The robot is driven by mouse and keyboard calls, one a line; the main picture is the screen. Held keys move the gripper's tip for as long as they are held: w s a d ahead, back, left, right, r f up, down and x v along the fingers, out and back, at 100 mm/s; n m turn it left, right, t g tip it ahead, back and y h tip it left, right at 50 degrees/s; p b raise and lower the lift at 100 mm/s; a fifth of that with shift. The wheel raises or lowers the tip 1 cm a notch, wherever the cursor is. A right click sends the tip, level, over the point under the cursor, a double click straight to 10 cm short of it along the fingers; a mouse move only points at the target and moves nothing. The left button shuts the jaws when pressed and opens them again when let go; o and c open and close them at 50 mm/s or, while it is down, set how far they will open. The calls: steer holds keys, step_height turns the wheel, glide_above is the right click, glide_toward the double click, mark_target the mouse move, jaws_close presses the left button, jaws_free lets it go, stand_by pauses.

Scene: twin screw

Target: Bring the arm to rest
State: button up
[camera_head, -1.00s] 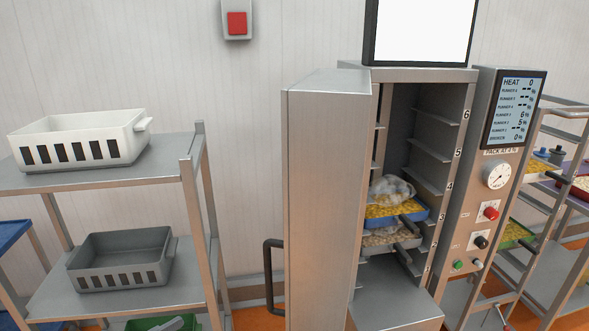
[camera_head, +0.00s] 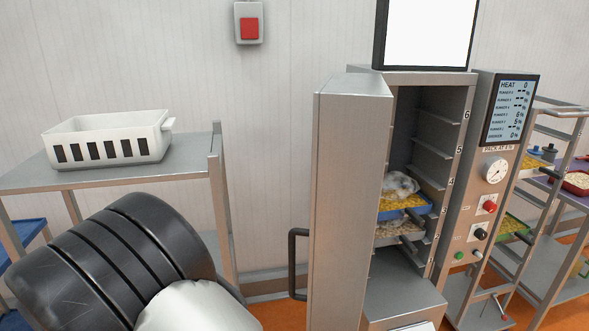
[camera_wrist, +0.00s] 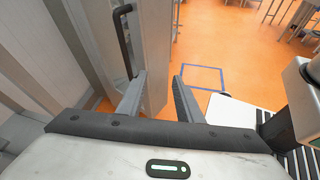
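My gripper (camera_wrist: 160,98) shows in the wrist view with its two fingers apart and nothing between them. The fingers point down past the open cabinet door, toward the orange floor. The door's dark handle (camera_wrist: 123,38) is just beyond the left finger; I cannot tell the exact gap. In the head view my black and white arm part fills the lower left, and the gripper itself is not seen there. The steel cabinet's door (camera_head: 345,200) stands open, with its handle (camera_head: 298,265) on the left edge.
Inside the cabinet, a blue tray of yellow pieces (camera_head: 402,203) sits on runners. A white crate (camera_head: 108,138) stands on the left steel shelf. A control panel (camera_head: 490,180) is right of the cabinet. Another rack (camera_head: 545,190) stands at the far right. Open floor shows in the wrist view (camera_wrist: 225,45).

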steer(key=s+d+r+m+g+y+p, duration=0.1)
steer(key=d+r+m+g+y, duration=0.3)
steer(key=d, duration=0.5)
steer(key=s+d+r+m+g+y+p, duration=0.1)
steer(key=d+r+m+g+y+p, duration=0.15)
steer(key=d+r+m, duration=0.55)
steer(key=s+d+r+m+t+y+p, duration=0.1)
steer(key=s+d+r+m+t+y, duration=0.4)
steer(key=s+d+m, duration=0.4)
steer(key=shift+s+d+r+t+y+p, duration=0.2)
steer(key=shift+d+r+t+y+p, duration=0.2)
steer(key=shift+d+r+t, duration=0.15)
steer(key=shift+m, duration=0.3)
